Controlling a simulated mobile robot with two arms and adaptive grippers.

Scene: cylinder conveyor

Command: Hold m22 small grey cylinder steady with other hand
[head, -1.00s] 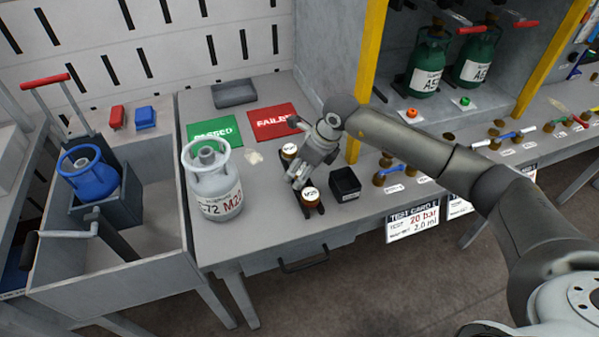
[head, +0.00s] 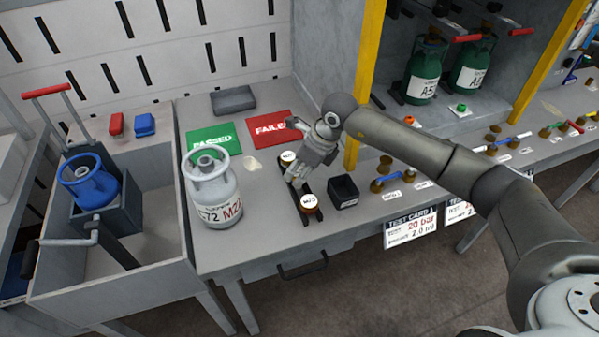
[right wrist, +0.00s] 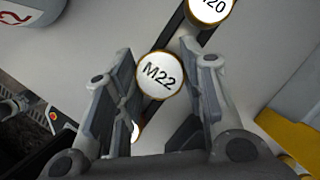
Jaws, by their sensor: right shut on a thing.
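The small grey cylinder marked M22 (head: 212,189) stands upright on the bench at left. It is apart from my right gripper, and nothing holds it; part of it shows at the upper left of the right wrist view (right wrist: 12,25). My right gripper (head: 297,178) is at the black rack to the cylinder's right. It is shut on the round M22 piece (right wrist: 160,74), which sits between its fingers in the right wrist view. The gripper hides that piece in the head view. The M20 piece (right wrist: 210,10) lies beyond it along the rack. My left gripper is out of view.
A green PASSED mat (head: 215,139) and a red FAILED mat (head: 269,123) lie behind. A black bin (head: 343,191) stands right of the rack. A yellow post (head: 370,50) rises near my right arm. A blue cylinder (head: 88,183) sits in the left trolley.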

